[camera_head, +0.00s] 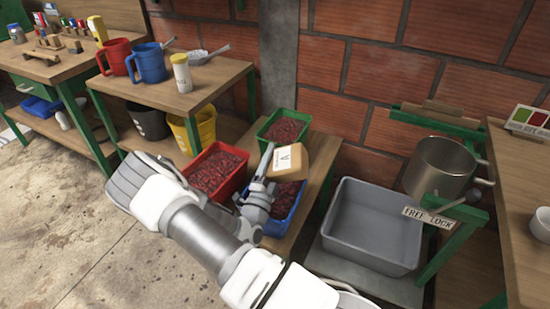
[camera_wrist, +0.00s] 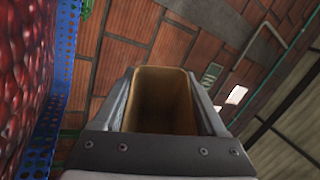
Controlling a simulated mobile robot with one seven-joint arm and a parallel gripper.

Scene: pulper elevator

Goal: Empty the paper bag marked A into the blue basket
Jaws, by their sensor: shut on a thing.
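The brown paper bag marked A (camera_head: 289,163) is in my gripper, above the blue basket, in the head view. It is tilted well over onto its side, and its label faces up. My gripper (camera_head: 268,168) is shut on the bag. In the wrist view the bag's open mouth (camera_wrist: 162,100) sits between the fingers, and its inside looks empty as far as I can see. The blue basket (camera_head: 279,228) holds dark red berries (camera_head: 287,195). Its blue mesh wall (camera_wrist: 62,60) and the red berries (camera_wrist: 22,70) fill the left of the wrist view.
A red basket (camera_head: 238,192) and a green basket (camera_head: 308,123), both with red berries, stand beside the blue one on a low wooden table. A grey tub (camera_head: 370,225) is to the right. A brick wall (camera_head: 340,90) stands behind.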

